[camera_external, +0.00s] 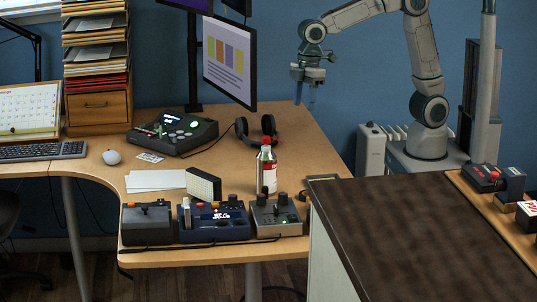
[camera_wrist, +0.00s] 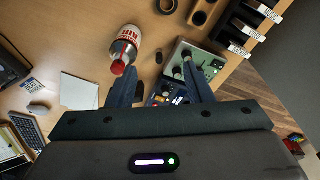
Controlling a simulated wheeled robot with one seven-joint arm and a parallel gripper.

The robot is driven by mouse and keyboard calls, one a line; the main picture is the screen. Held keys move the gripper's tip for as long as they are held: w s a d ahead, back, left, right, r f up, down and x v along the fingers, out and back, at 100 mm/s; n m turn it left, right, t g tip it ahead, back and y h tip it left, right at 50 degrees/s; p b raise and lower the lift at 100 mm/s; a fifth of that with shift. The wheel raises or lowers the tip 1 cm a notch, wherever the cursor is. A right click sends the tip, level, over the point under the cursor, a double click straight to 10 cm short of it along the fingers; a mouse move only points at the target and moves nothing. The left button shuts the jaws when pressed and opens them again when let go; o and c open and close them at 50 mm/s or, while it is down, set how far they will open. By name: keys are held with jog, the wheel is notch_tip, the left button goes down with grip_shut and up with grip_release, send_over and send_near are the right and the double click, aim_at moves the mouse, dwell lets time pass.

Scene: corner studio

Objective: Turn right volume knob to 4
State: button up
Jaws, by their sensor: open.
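A grey-green box with dark knobs (camera_external: 277,221) stands at the right end of a row of devices on the desk's front edge. One of its knobs (camera_external: 282,198) is at its right side. A blue device (camera_external: 216,229) with knobs and a small lit display stands beside it. I cannot read any knob's setting or tell which knob is the right volume knob. My gripper (camera_external: 305,98) is open and empty, high above the desk, apart from the devices. In the wrist view its fingers (camera_wrist: 158,68) reach in front of the grey-green box (camera_wrist: 209,58) and partly hide the blue device (camera_wrist: 158,100).
A bottle with a red cap (camera_external: 266,171) stands close behind the grey-green box. A grey box (camera_external: 147,226) is at the row's left. Headphones (camera_external: 257,134), a black console (camera_external: 173,137) and a monitor (camera_external: 229,62) are farther back. A dark-topped counter (camera_external: 425,235) is at right.

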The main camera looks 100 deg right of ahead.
jog(key=w+a+f+n+g, duration=0.1)
jog(key=w+a+f+n, duration=0.2)
jog(key=w+a, duration=0.35)
jog(key=n+p, duration=0.1)
jog(key=n, duration=0.2)
send_near(261, 195)
jog(key=shift+g, duration=0.3)
jog(key=f, duration=0.3)
jog(key=f+p, duration=0.1)
jog(key=f, duration=0.5)
jog(key=shift+w+a, duration=0.2)
jog(key=shift+a, duration=0.1)
jog(key=c, duration=1)
